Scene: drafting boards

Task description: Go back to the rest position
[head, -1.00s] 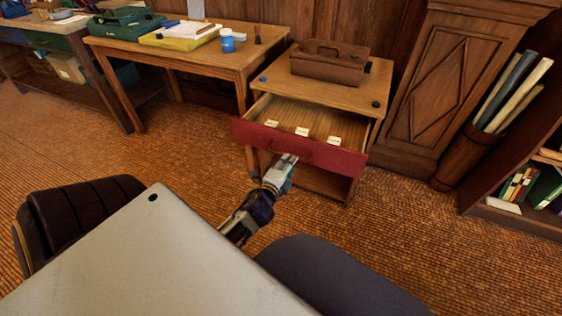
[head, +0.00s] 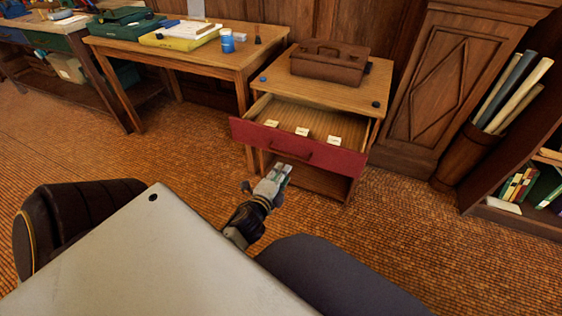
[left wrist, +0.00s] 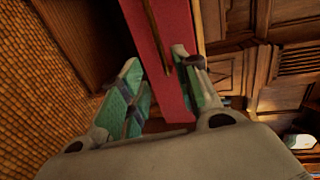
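My left gripper (head: 284,172) is in the middle of the head view, in front of and below the red drawer front (head: 338,159). Its fingers are apart with nothing between them, and a gap separates it from the drawer handle (head: 291,149). In the left wrist view the two green-padded fingers (left wrist: 157,62) are spread, with the red drawer front (left wrist: 172,98) beyond them. The drawer is pulled out and shows several white labels inside. My right gripper is in neither view.
A brown tool caddy (head: 330,64) stands on the wooden cabinet (head: 357,92) above the drawer. A wooden table (head: 213,56) with a yellow case (head: 178,40) and a blue cup (head: 227,42) is to its left. Open carpeted floor (head: 165,165) lies left of my gripper.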

